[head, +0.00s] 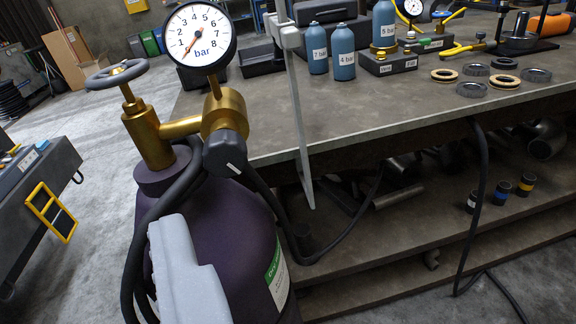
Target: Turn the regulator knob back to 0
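The regulator knob (225,153) is dark grey with a white mark on its face. It sits on the front of the brass regulator (222,112), under a round gauge (200,36) marked in bar. The gauge needle points down and left, near the low end of the scale. The regulator is on a dark purple gas cylinder (225,235), beside a grey valve handwheel (117,73). A pale grey part of my gripper (180,270) shows low in front of the cylinder, below the knob and apart from it in the picture. Both fingertips cannot be made out clearly.
A black hose (150,230) loops down beside the cylinder. Blue bottles (342,55) and metal rings (472,90) are on the bench. A cart (35,190) is at left.

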